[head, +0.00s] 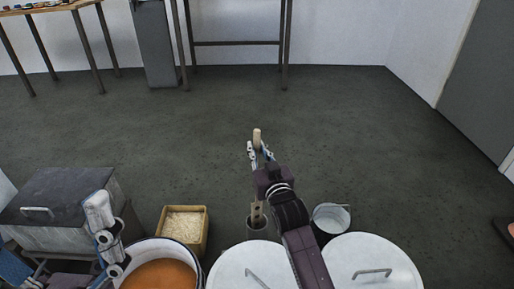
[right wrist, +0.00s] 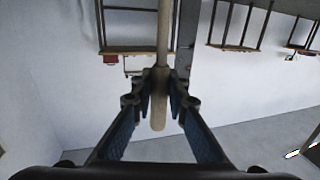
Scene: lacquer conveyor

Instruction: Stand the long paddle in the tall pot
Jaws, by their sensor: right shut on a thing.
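The long paddle's pale wooden handle (head: 257,138) stands up between the fingers of my right gripper (head: 259,152), which is shut on it. The right wrist view also shows the round handle (right wrist: 160,118) between the two fingers (right wrist: 160,82). The paddle's holed lower end (head: 257,213) shows at the mouth of the tall grey pot (head: 257,231). I cannot tell how far inside it is, and my arm hides part of the paddle. Parts of my left arm show at the lower left; whether its gripper (head: 106,238) is open or shut is unclear.
A large pot of orange liquid (head: 198,268), a wooden box of pale grains (head: 205,232) and a grey lidded box (head: 75,190) stand to the left. Two white-lidded drums (head: 225,270) and a metal bucket (head: 345,213) lie nearby. The floor beyond is clear.

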